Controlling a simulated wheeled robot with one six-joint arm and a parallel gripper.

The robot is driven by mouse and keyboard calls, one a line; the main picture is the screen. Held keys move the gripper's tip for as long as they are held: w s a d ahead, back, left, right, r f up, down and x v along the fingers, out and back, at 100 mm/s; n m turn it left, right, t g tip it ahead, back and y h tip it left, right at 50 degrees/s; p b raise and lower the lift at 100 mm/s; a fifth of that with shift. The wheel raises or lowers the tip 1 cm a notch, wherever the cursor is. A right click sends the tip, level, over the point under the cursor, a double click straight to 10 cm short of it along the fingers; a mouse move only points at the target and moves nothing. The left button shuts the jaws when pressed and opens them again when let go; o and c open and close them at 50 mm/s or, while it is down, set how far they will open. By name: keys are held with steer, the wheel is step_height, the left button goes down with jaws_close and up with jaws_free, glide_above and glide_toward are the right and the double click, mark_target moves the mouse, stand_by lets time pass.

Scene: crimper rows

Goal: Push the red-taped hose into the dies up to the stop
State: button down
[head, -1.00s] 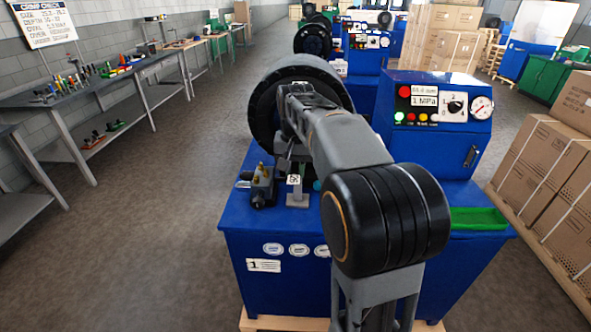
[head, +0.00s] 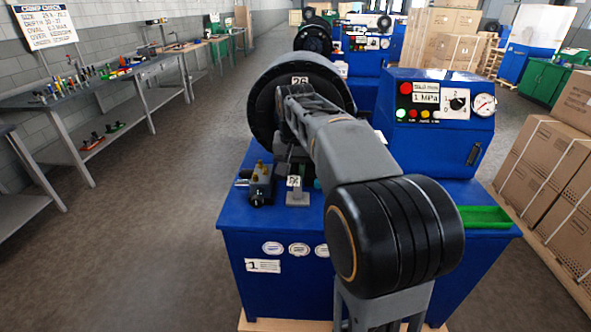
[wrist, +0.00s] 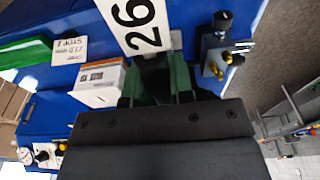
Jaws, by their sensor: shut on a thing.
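The crimper (head: 264,98) is a thick black ring on a blue cabinet, with a white 26 label on top. My arm covers its die opening in the head view. In the wrist view the 26 label (wrist: 136,24) lies just beyond my gripper (wrist: 157,84). Its two dark green fingers straddle a narrow gap and are shut on the hose, which is mostly hidden by the fingers and the dark gripper body. I cannot make out the red tape, the dies or how deep the hose end sits.
A valve block (head: 260,184) and a small labelled stand (head: 297,193) sit on the cabinet top, close below the arm. The control panel (head: 435,105) stands to the right, with a green tray (head: 485,216) below it. Stacked cartons (head: 545,165) border the right; open floor lies left.

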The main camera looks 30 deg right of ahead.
steer(key=shift+f+t+b, duration=0.3)
steer(key=shift+f+b, duration=0.15)
steer(key=shift+b, duration=0.4)
steer(key=shift+r, duration=0.1)
stand_by(0.3)
steer(key=shift+w+d, duration=0.15)
steer(key=shift+w, duration=0.05)
steer(key=shift+w+d+r+p, duration=0.1)
steer(key=shift+w+d+p, duration=0.6)
steer(key=shift+w+p, duration=0.55)
steer(key=shift+w+d+f+p, duration=0.1)
steer(key=shift+w+d+p, duration=0.6)
steer(key=shift+w+p, duration=0.5)
steer(key=shift+w+d+r+p, duration=0.1)
steer(key=shift+w+d+p, duration=0.6)
steer(key=shift+w+p, duration=0.5)
steer(key=shift+r, duration=0.3)
steer(key=shift+w+r+p, duration=0.1)
steer(key=shift+r+p, duration=0.95)
steer(key=shift+p, duration=0.4)
steer(key=shift+r, duration=0.1)
